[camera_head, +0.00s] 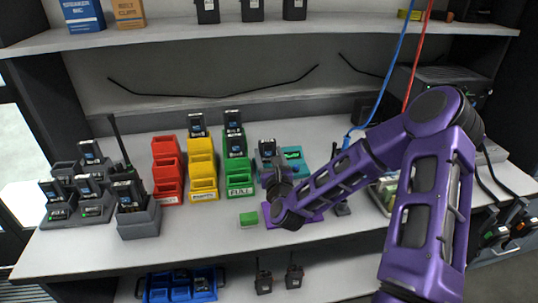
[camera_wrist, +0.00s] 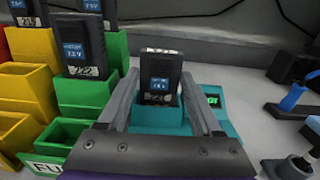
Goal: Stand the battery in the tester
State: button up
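A dark battery (camera_wrist: 161,72) with a blue label stands upright in the well of the teal tester (camera_wrist: 158,118). In the head view the battery (camera_head: 267,147) and tester (camera_head: 296,165) are partly hidden behind my gripper (camera_head: 270,170). The tester's small screen (camera_wrist: 212,100) shows green lit text, only partly readable. In the wrist view, my gripper (camera_wrist: 161,78) has one finger on each side of the battery. The fingers look a little wider apart than the battery, with a narrow gap at its left; contact on the right is unclear.
Red (camera_head: 167,170), yellow (camera_head: 203,178) and green (camera_head: 239,175) bins stand left of the tester; some hold batteries. Blue and red cables hang at right.

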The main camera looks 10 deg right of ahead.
jog(key=o, duration=0.4)
jog(key=s, duration=0.8)
jog(key=shift+s, duration=0.2)
jog(key=s+p, duration=0.1)
jog(key=p, duration=0.1)
jog(key=s+p, duration=0.2)
jog(key=shift+s+r, duration=0.2)
jog(key=shift+r, duration=0.15)
jog(key=s+p, duration=0.2)
jog(key=p, duration=0.2)
jog(key=shift+s, duration=0.1)
jog(key=shift+s+f+p, duration=0.2)
jog(key=shift+s+p, duration=0.45)
jog(key=shift+s, duration=0.2)
jog(key=shift+s+f+p, duration=0.15)
jog(key=shift+s+p, duration=0.45)
jog(key=shift+s, duration=0.25)
